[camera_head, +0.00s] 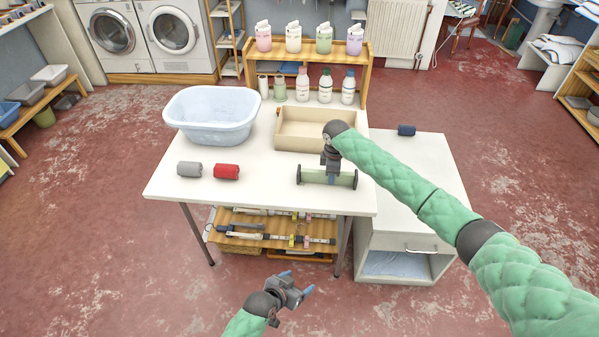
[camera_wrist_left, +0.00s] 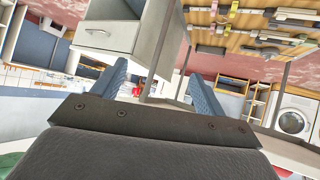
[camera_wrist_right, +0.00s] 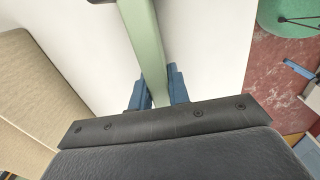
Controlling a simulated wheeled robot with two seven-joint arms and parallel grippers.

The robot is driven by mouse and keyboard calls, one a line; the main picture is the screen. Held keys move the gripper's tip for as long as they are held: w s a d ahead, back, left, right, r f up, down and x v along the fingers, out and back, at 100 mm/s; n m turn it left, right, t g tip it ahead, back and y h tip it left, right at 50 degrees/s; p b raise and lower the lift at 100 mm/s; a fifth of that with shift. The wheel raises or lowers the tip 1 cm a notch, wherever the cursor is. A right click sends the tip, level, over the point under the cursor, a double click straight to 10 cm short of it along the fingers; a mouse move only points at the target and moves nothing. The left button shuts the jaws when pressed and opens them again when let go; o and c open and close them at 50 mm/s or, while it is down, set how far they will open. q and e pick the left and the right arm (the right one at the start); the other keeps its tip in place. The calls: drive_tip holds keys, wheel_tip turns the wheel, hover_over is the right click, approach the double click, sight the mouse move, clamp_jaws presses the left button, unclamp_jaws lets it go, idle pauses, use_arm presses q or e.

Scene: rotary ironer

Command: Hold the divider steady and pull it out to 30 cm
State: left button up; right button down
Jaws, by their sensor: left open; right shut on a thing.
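The divider (camera_head: 345,181) is a pale green bar with dark end caps, lying across the front right of the white table (camera_head: 260,190). My right gripper (camera_head: 331,168) comes down on it from above and is shut on it near its middle. In the right wrist view the green bar (camera_wrist_right: 143,40) runs between the blue fingers (camera_wrist_right: 155,88). My left gripper (camera_head: 297,286) is open and empty, low in front of the table and apart from the divider. Its spread blue fingers also show in the left wrist view (camera_wrist_left: 155,85). The divider's underside is hidden.
Grey (camera_head: 189,169) and red (camera_head: 227,172) rolls lie at the front left. A cabinet (camera_head: 420,190) adjoins the table at the right. A bottle shelf (camera_head: 364,75) stands behind.

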use_arm(q)
drive_tip(key=w+r+m+h, duration=0.2)
drive_tip(key=w+r+m, duration=0.2)
drive_tip(key=w+r, duration=1)
drive_tip(key=m+g+y, duration=0.3)
drive_tip(key=m+g, duration=0.2)
approach(299, 171)
wheel_tip(299, 171, down, 8)
drive_tip(key=shift+r, duration=0.2)
drive_tip(key=w+r+m+g, duration=0.4)
drive_tip(key=r, duration=0.4)
drive_tip(key=shift+y, duration=0.3)
drive_tip(key=x, duration=1.1)
drive_tip(key=shift+w+a+f, duration=0.1)
drive_tip(key=shift+w, duration=0.15)
